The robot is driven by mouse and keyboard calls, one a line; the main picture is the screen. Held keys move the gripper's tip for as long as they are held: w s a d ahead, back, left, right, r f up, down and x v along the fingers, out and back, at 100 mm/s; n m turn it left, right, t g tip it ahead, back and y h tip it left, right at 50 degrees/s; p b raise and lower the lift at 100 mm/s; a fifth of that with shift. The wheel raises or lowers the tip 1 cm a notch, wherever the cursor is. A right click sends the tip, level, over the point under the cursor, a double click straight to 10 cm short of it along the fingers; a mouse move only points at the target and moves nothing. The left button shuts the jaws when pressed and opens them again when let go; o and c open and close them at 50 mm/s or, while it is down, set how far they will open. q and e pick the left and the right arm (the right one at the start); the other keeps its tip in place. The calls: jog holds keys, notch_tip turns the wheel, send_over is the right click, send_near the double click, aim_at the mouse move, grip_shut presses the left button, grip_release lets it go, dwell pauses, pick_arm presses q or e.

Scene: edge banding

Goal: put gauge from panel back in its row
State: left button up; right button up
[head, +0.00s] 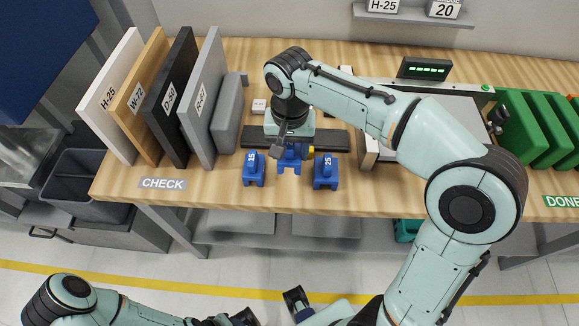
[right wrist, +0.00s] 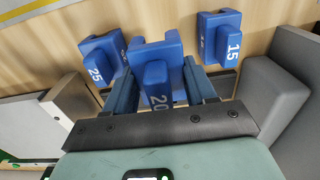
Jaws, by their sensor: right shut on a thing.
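My right gripper (head: 291,146) is shut on the blue gauge marked 20 (right wrist: 157,58), with a finger on each side of it. In the head view this gauge (head: 290,162) is partly hidden by the gripper. It is upright between the blue gauge 15 (head: 253,170) and the blue gauge 25 (head: 326,171), slightly farther back than both. I cannot tell whether it touches the table. Gauges 25 (right wrist: 97,62) and 15 (right wrist: 219,38) stand apart from it in the right wrist view. My left gripper (head: 265,312) is partly cut off at the bottom edge.
A dark strip (head: 335,140) lies behind the gauges. Upright panels, including H-25 (head: 113,95) and the grey one (head: 200,95), stand at left. Green panels (head: 525,130) stand at right. The table front (head: 400,200) is clear.

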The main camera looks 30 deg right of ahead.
jog(key=shift+f+b, duration=0.45)
jog(key=shift+f, duration=2.8)
jog(key=shift+f, duration=0.15)
jog(key=o, duration=1.1)
jog(key=shift+r, duration=0.3)
notch_tip(320, 180, up, 12)
jog(key=shift+f+p, duration=0.1)
jog(key=shift+p, duration=1.05)
